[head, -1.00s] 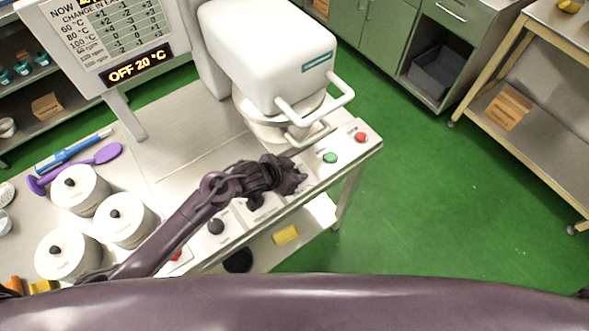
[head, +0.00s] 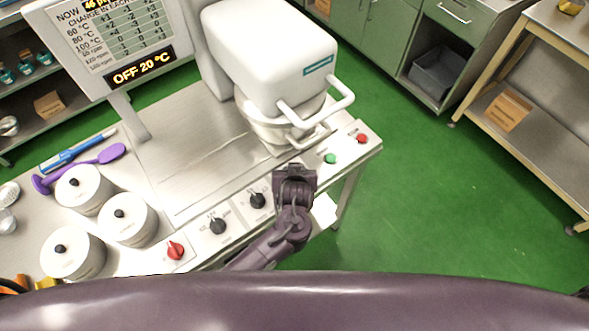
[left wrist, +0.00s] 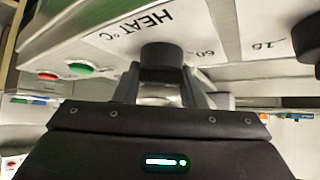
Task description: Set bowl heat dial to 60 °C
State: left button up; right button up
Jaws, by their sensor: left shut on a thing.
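My left gripper (head: 295,172) is at the front control panel, just left of the green button, and hides the dial beneath it in the head view. In the left wrist view, the black heat dial (left wrist: 162,56) sits between the fingers of my left gripper (left wrist: 160,84), which is shut on it. "HEAT °C" and "60" are printed beside the dial; its pointer is not readable. The display (head: 142,68) reads "OFF 20 °C". The mixer (head: 272,50) with its bowl stands behind the panel. My right gripper is not in view.
Two black dials (head: 217,226) (head: 257,200) and a red knob (head: 175,250) lie left along the panel. The green button (head: 330,158) and red button (head: 361,138) are close on the right. White canisters (head: 128,222) stand at left. Green floor is clear at right.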

pick_arm(q)
jog(key=shift+n+y, duration=0.4)
jog(key=shift+n, duration=0.2)
jog(key=o, duration=1)
jog(key=v, duration=0.7)
jog(key=shift+s+r, duration=0.3)
